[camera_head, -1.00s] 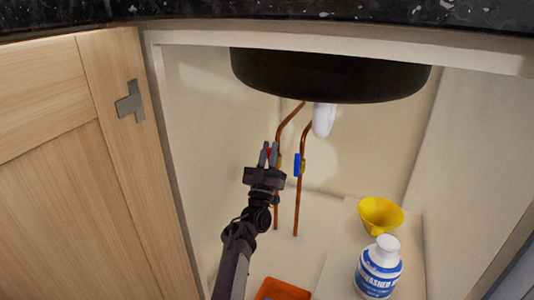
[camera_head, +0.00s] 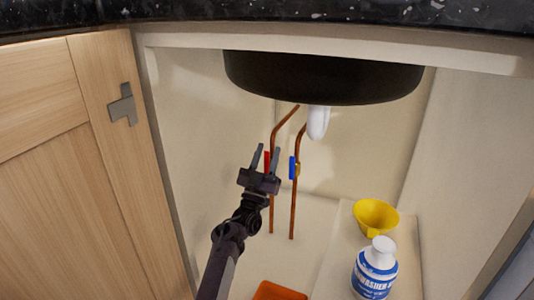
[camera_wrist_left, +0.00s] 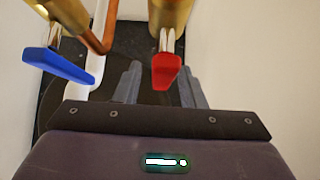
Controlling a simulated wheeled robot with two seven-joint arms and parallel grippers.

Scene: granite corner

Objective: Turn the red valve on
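The red valve handle (camera_head: 267,160) is on the left copper pipe under the sink, partly hidden behind my left gripper in the head view. In the left wrist view the red handle (camera_wrist_left: 166,72) hangs from a brass body (camera_wrist_left: 170,15), between the two fingers and nearer the right one. My left gripper (camera_head: 266,158) is open, with its fingers (camera_wrist_left: 160,85) apart around the red handle and not closed on it. The blue valve handle (camera_head: 292,167) is on the right copper pipe; it also shows in the left wrist view (camera_wrist_left: 58,65), left of the fingers. My right gripper is not in view.
The black sink basin (camera_head: 320,80) and white drain pipe (camera_head: 318,122) hang above. A yellow funnel (camera_head: 376,216), a white and blue bottle (camera_head: 375,270) and an orange tray (camera_head: 279,291) are on the cabinet floor. An open wooden door (camera_head: 75,180) stands at left.

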